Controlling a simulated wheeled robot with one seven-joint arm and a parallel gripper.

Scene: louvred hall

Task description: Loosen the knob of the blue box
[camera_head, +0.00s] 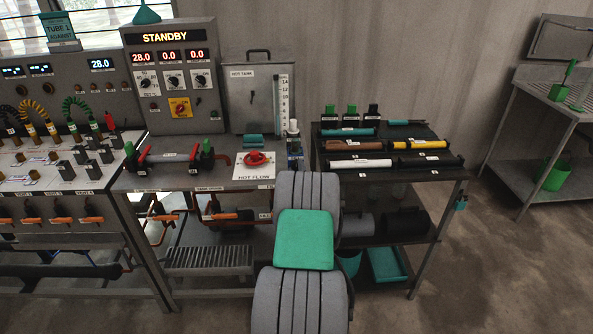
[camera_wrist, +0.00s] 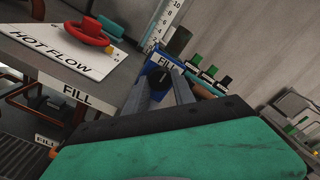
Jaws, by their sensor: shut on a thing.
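The blue box (camera_head: 295,147) stands at the right end of the bench, beside the hot flow plate, with a pale upright piece above it. My gripper (camera_wrist: 162,82) is shut on the knob, one finger on each side. In the head view my grey arm with its green pad hides the fingers and knob.
A red handwheel (camera_head: 256,158) on the HOT FLOW plate is close to the left of the box. A hot tank (camera_head: 255,95) stands behind. A dark rack (camera_head: 385,150) with several tubes is close on the right.

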